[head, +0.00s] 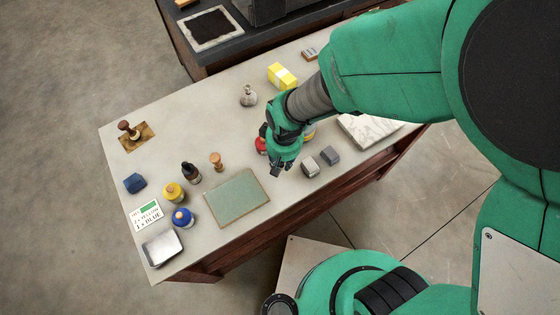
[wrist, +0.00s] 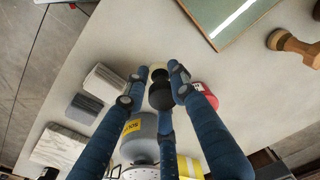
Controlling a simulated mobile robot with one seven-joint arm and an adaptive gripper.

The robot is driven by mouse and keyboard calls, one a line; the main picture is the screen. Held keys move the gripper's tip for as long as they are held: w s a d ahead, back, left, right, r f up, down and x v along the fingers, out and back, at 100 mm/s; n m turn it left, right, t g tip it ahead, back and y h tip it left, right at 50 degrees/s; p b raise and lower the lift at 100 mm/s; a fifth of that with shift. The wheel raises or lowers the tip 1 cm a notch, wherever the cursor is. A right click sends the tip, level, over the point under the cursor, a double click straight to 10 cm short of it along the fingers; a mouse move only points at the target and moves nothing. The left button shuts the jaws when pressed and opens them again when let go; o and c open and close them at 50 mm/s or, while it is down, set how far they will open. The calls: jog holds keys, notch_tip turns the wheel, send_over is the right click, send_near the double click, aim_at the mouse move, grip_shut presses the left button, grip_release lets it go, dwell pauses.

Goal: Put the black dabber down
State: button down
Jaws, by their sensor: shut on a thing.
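The black dabber (wrist: 160,95), a dark rounded body with a pale end, sits between the three blue fingers of my gripper (wrist: 162,82) in the wrist view. The fingers are shut on it. In the head view my gripper (head: 277,168) points down over the table, between the green slab (head: 237,199) and the grey blocks. The dabber is hard to make out there among the dark fingertips. The gap between the dabber and the table cannot be told.
A wooden-handled tool (head: 216,161), dark bottle (head: 190,173), yellow pot (head: 173,193) and blue pot (head: 183,218) stand left.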

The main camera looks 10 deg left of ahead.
dwell(0.3)
jog(key=shift+w+a+f, duration=0.2)
jog(key=shift+w+a, duration=0.1)
jog(key=shift+w, duration=0.1)
jog(key=shift+f+b, duration=0.75)
jog(key=shift+f, duration=0.8)
jog(key=shift+f, duration=0.2)
jog(key=c, duration=1.4)
grip_release()
jog(key=shift+c, duration=0.2)
jog(key=shift+r, duration=0.15)
jog(key=r+p, duration=0.1)
jog(key=r, duration=0.3)
jog(key=r+p, duration=0.1)
jog(key=r, duration=0.3)
jog(key=r+p, duration=0.1)
jog(key=r, duration=0.3)
jog(key=shift+s+d, duration=0.25)
jog(key=shift+d, duration=0.1)
